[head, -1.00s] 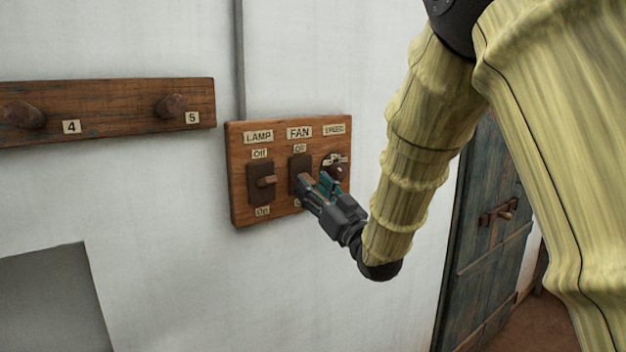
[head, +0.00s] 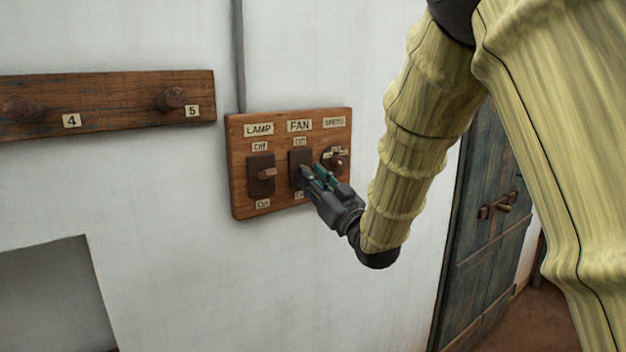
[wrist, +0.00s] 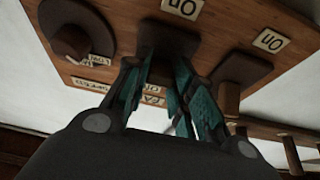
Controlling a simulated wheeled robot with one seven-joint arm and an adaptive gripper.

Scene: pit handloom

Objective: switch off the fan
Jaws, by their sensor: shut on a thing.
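The fan switch (head: 295,160) is a dark plate under the FAN label (head: 299,125) on a wooden switch board (head: 238,190). Off is marked above it and an On label, partly covered, below. My gripper (head: 306,175) reaches it from the lower right, its fingers shut on the fan switch lever. The fingers hide the lever, so its position cannot be told. In the wrist view, upside down, the fingers (wrist: 165,75) meet the dark fan switch plate (wrist: 165,38).
The lamp switch (head: 261,188), with its lever sticking out, is close on the left. The speed knob (head: 336,164) is close on the right, just above my gripper. A peg rail (head: 120,92) is further left; a blue-grey door (head: 478,240) is at right.

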